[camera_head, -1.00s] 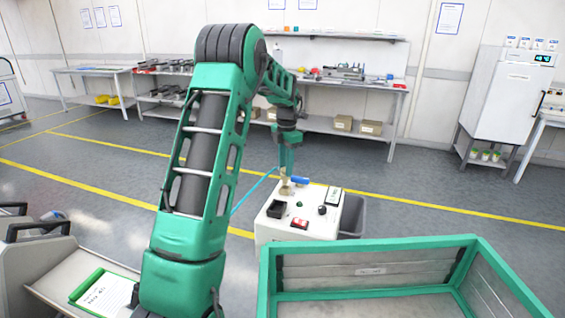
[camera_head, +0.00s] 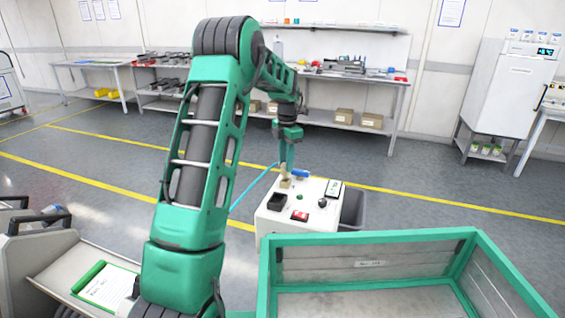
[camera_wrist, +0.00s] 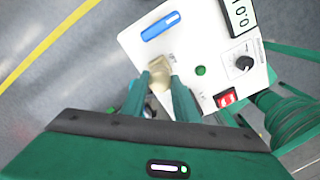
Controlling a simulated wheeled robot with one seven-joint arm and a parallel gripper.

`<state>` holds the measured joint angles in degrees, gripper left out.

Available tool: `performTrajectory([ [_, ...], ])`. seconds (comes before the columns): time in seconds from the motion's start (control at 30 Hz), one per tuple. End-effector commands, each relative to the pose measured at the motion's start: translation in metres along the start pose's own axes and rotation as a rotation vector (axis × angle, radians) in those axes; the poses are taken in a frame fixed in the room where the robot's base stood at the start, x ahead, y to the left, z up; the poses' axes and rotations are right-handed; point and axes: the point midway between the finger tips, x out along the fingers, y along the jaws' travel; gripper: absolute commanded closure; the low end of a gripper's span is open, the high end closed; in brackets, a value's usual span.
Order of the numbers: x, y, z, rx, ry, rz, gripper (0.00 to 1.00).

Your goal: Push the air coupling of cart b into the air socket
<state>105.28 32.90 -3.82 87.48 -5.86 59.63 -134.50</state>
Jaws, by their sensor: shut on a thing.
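My gripper (camera_wrist: 164,95) points down over the white box (camera_wrist: 140,42). Its two green fingers are shut on a brass-coloured piece, which looks like the air coupling (camera_wrist: 160,72), at the box's edge. In the head view my gripper (camera_head: 286,180) is at the box's back left corner, and a light blue hose (camera_head: 250,190) runs up toward it from the lower left. The air socket cannot be told apart; the fingers and the brass piece cover that spot. I cannot tell whether the coupling is seated.
A blue handle (camera_wrist: 160,26), a green button (camera_wrist: 200,71), a black knob (camera_wrist: 243,63) and a red switch (camera_wrist: 227,99) are on the box. A green-framed cart (camera_head: 365,238) with an unreadable label is in front. A grey trolley (camera_head: 40,245) stands left. Floor behind is clear.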

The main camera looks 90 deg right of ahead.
Motion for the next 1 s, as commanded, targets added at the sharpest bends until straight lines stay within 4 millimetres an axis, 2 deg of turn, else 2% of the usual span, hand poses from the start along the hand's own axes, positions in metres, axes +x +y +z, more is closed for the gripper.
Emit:
performTrajectory([
  [1.0, 0.0070, -0.0004, 0.0008, 0.000, 0.000, 0.000, 1.00],
])
